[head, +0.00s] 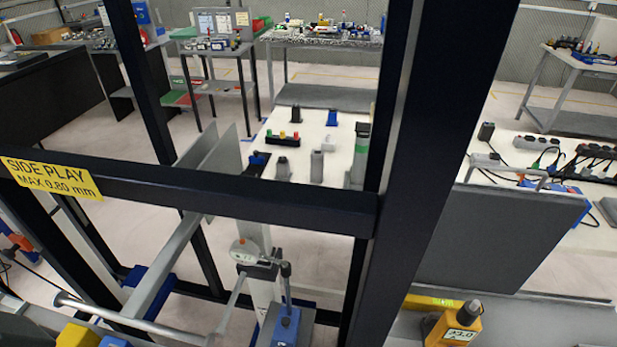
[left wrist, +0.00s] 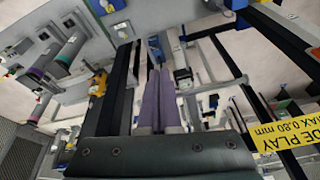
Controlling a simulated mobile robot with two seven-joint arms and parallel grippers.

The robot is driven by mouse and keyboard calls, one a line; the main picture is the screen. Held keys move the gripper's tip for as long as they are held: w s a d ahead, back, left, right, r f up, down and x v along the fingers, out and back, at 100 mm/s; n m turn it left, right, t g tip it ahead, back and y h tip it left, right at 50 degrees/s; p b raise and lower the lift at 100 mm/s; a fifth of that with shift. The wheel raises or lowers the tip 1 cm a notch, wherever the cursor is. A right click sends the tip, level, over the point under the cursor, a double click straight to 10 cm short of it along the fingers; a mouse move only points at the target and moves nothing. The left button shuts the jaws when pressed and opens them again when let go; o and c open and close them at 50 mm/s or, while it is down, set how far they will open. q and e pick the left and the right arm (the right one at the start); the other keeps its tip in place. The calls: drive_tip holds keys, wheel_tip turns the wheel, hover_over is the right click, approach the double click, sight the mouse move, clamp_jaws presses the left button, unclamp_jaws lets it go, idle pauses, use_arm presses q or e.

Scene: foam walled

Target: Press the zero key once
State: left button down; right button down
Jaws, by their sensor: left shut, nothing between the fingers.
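A small round white indicator with a display (head: 244,251) sits on a dark clamp, low in the middle of the head view, behind the black frame. Its keys are too small to tell apart, so I cannot pick out the zero key. My left gripper (left wrist: 158,80) shows in the left wrist view as two long purple-grey fingers side by side. They are shut and empty. A small pale and dark device (left wrist: 184,76) shows just right of the fingertips; I cannot tell whether it is the indicator. My left gripper is not discernible in the head view, and my right gripper is in neither view.
Black frame bars (head: 230,195) cross the space in front of the indicator. A yellow label (head: 50,178) reads "SIDE PLAY MAX 0.80 mm". A blue-based stand (head: 286,328) with an upright rod is close to the indicator. A yellow tool (head: 455,328) stands at lower right.

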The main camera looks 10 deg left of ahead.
use_arm(q)
drive_tip(key=s+f+b+x, duration=0.1)
drive_tip(key=s+b+x, duration=0.1)
drive_tip(key=b+x, duration=0.55)
drive_tip(key=s+b+x, duration=0.2)
drive_tip(key=b+x, duration=0.4)
drive_tip(key=x, duration=0.3)
drive_tip(key=n+t+y+b, duration=0.1)
drive_tip(key=n+t+b, duration=0.1)
drive_tip(key=t+b, duration=0.9)
approach(236, 246)
drive_tip(key=s+d+r, duration=0.1)
drive_tip(key=s, duration=0.1)
drive_tip(key=shift+d+r+t+p, duration=0.2)
drive_tip(key=shift+r+t+p, duration=0.2)
drive_tip(key=shift+r+t, duration=0.2)
drive_tip(key=w, duration=0.3)
drive_tip(key=w+f, duration=0.1)
drive_tip(key=w, duration=0.2)
drive_tip(key=w+f, duration=0.1)
drive_tip(key=w, duration=0.2)
drive_tip(key=shift+w+a, duration=0.25)
drive_tip(key=shift+w, duration=0.15)
